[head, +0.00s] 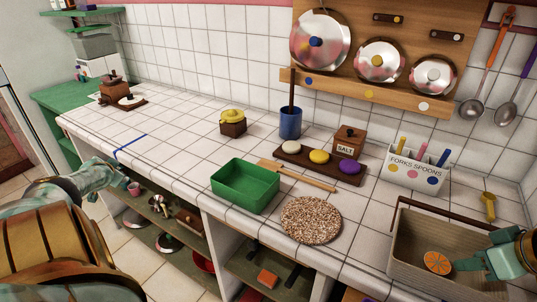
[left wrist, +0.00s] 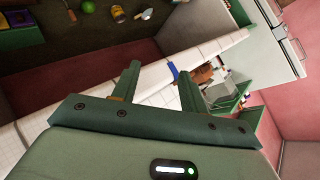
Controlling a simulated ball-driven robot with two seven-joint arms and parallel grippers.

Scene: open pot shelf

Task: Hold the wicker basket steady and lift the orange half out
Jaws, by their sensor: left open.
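The wicker basket (head: 420,278) stands at the counter's right end in the head view, with a dark handle along its far side. The orange half (head: 437,262) is inside it, cut face showing. My right gripper (head: 468,264) reaches into the basket from the right, its fingertips close beside the orange half. Whether they touch or grip it is unclear. My left gripper (head: 118,178) is at the far left, beyond the counter's front edge and far from the basket. In the left wrist view it (left wrist: 156,78) is open, with nothing between its fingers.
A speckled round mat (head: 311,221), a green tray (head: 245,187) and a wooden spoon lie left of the basket. A forks-and-spoons holder (head: 414,168) stands behind it. Lids and ladles hang on the wall. Open shelves (head: 155,215) lie below the counter. The counter's left part is mostly clear.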

